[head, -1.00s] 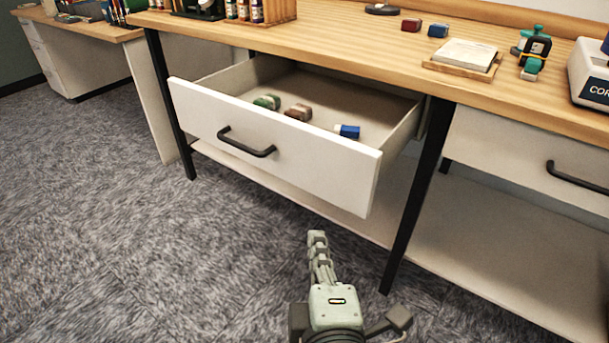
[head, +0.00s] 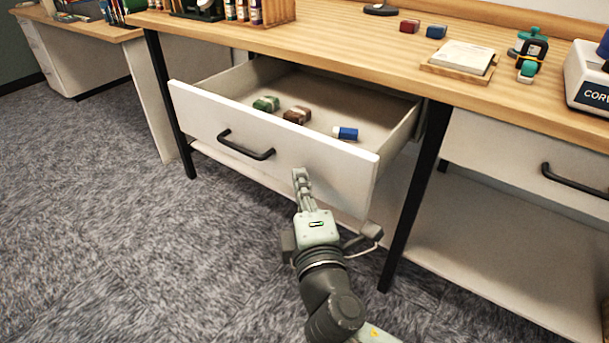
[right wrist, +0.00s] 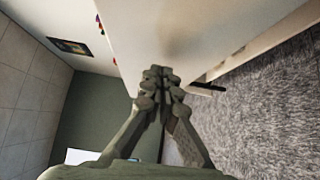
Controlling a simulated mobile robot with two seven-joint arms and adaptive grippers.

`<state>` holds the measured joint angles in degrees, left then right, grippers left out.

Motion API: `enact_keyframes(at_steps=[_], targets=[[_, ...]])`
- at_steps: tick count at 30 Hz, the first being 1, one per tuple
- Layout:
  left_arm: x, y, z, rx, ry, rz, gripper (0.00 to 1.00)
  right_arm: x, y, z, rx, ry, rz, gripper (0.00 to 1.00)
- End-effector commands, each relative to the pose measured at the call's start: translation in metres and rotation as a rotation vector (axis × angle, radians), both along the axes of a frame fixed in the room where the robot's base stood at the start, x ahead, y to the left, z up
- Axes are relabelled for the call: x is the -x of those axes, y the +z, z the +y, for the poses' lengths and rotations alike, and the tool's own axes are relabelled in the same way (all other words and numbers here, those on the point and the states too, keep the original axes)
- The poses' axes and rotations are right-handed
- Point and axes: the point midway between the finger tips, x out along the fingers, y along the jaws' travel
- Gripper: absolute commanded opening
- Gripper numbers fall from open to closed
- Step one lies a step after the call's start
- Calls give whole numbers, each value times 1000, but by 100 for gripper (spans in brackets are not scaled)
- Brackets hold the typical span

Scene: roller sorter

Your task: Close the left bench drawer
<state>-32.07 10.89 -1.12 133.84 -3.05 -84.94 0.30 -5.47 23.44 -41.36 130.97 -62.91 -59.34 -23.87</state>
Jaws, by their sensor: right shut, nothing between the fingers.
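The left bench drawer (head: 200,112) stands pulled out under the wooden bench in the head view. It has a white front and a black bar handle (head: 245,146). My left gripper is not in view.
A shut right drawer (head: 500,150) and a black bench leg (head: 415,200) stand to the right. Carpet in front is clear.

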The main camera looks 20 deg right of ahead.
Motion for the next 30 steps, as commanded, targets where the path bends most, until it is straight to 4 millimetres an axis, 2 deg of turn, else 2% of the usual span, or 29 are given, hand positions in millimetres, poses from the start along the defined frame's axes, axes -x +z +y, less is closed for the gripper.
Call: enact_keyframes(at_steps=[4,20,25,30], targets=[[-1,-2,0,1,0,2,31,-6,0,-7,-1,1,0,0],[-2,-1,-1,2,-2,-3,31,-10,0,-13,0,-1,0,0],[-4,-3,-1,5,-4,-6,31,-23,1,-31,2,-3,1,0],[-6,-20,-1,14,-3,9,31,-46,1,-61,3,-5,0,0]])
